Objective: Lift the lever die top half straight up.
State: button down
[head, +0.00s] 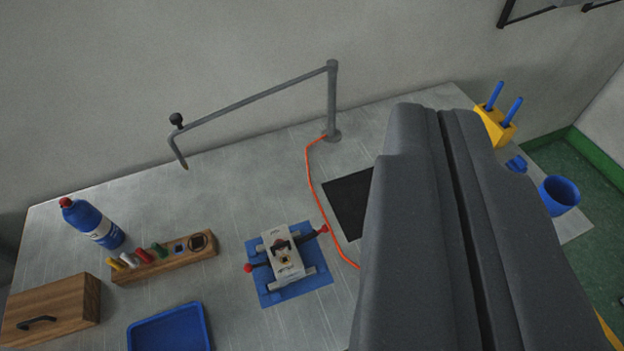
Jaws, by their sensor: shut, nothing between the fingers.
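The lever die (281,241) is a small pale metal block on a blue mat (315,293) near the middle of the bench. Dark levers with red knobs stick out at its left and right. I cannot clearly make out the seam between its top half and the part below. My gripper (438,112) is large and dark grey in the right foreground. Its two fingers are shut with only a thin dark line between them, and they hold nothing. In the picture it is to the right of the die, apart from it, and covers part of the bench.
A grey bent-arm stand (332,100) rises behind the die, with an orange cord (314,190) running past its right. A black pad (348,204) is partly hidden. Left are a wooden tool rack (165,262), blue bottle (92,222), blue tray (170,332) and wooden box (50,305).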

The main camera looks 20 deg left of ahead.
aim_at(280, 244)
jog(key=z, duration=0.55)
jog(key=k, duration=1.5)
jog(key=u, duration=0.6)
jog(key=i, duration=1.05)
